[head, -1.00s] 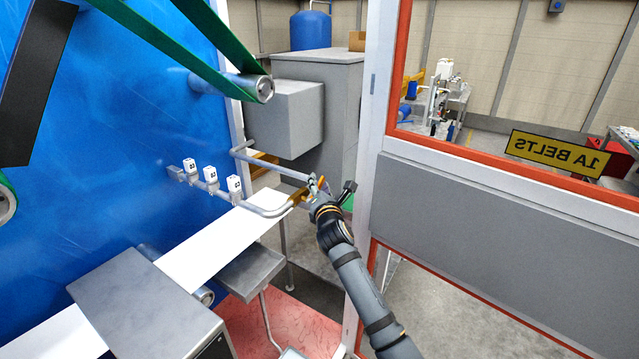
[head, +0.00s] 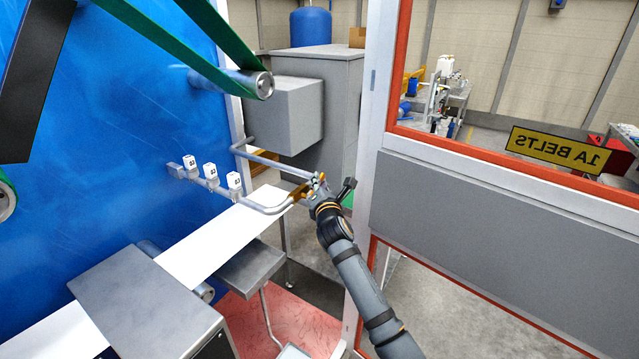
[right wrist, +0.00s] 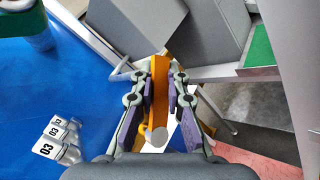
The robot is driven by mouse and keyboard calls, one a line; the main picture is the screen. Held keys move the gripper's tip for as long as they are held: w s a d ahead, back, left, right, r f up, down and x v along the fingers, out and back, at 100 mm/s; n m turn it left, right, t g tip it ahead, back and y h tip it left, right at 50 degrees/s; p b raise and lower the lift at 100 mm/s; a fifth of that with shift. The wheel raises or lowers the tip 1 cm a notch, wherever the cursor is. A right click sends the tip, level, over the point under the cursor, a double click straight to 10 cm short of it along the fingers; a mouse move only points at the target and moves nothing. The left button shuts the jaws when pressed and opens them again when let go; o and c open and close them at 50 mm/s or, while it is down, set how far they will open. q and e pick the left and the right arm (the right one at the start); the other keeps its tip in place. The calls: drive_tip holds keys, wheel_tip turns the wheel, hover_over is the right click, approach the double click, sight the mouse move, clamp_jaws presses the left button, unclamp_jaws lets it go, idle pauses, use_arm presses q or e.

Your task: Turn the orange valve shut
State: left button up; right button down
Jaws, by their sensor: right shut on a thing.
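The orange valve handle (right wrist: 159,88) is a flat bar between the purple finger pads of my right gripper (right wrist: 160,95) in the right wrist view. The gripper is shut on it. In the head view the orange handle (head: 299,192) shows beside my right gripper (head: 314,188), at the end of the grey pipe (head: 262,207). The fingers partly hide the valve body. A rounded pale pipe end (right wrist: 156,136) shows at the near end of the handle in the wrist view. My left gripper is not in view.
White tags (head: 210,171) stand along the pipe by the blue panel (head: 110,130). A grey cabinet (head: 335,100) is behind. A white frame post (head: 377,130) stands close right of my right arm. A white belt (head: 215,243) runs below the pipe.

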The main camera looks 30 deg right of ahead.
drive_tip(key=a+n+t+y+b, duration=0.1)
drive_tip(key=n+t+b, duration=0.1)
drive_tip(key=b, duration=0.4)
drive_tip(key=s+a+r+n+t+y+b, duration=0.1)
drive_tip(key=n+t+b, duration=0.2)
drive_tip(key=b, duration=0.3)
drive_tip(key=s+a+n+t+y+b, duration=0.1)
drive_tip(key=n+t+b, duration=0.2)
drive_tip(key=n+b, duration=0.2)
drive_tip(key=shift+a+r+b, duration=0.15)
drive_tip(key=shift+r+b, duration=0.1)
drive_tip(key=shift+b, duration=0.8)
drive_tip(key=shift+s+a+r+n+t+y+b, duration=0.1)
drive_tip(key=shift+a+r+n+t+y+b, duration=0.15)
drive_tip(key=shift+n+y+b, duration=0.6)
drive_tip(key=shift+r, duration=0.1)
drive_tip(key=c, duration=1.3)
unclamp_jaws()
drive_tip(key=shift+c, duration=0.2)
drive_tip(key=v, duration=1.2)
